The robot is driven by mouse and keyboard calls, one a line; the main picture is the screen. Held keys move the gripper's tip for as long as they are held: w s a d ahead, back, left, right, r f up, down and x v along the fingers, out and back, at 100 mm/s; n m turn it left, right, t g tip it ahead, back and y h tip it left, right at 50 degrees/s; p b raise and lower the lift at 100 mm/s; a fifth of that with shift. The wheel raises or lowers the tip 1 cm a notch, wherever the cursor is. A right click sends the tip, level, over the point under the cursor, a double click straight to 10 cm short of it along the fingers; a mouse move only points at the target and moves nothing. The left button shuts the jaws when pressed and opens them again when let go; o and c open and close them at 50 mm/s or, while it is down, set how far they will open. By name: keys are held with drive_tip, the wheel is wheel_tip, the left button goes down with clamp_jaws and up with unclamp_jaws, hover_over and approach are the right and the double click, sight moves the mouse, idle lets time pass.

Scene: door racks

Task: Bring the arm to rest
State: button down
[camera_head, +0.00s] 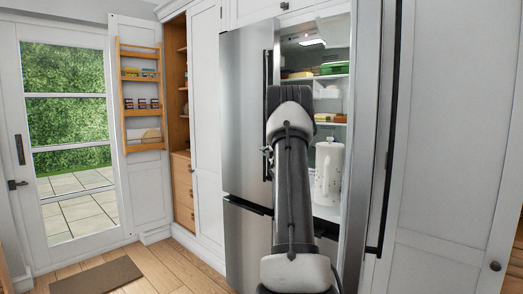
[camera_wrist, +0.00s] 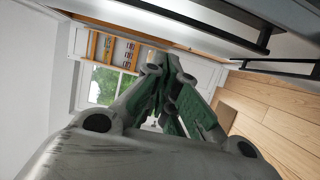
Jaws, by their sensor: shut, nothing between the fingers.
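My arm (camera_head: 290,190) rises in the middle of the head view, in front of the fridge. My gripper (camera_wrist: 170,72) shows in the wrist view with its grey and green fingers drawn together at the tips. It is shut, and I see nothing held in it. In the head view the gripper is mostly hidden behind the arm; only a small dark part shows at the arm's left side.
The steel fridge (camera_head: 245,110) stands open, its right door (camera_head: 365,130) swung out beside my arm. A white jug (camera_head: 328,172) stands inside. An open rack door (camera_head: 140,180) and a glass door (camera_head: 68,130) are at left. A mat (camera_head: 97,276) lies on the wooden floor.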

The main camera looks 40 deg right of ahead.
drive_tip(key=shift+v, duration=0.85)
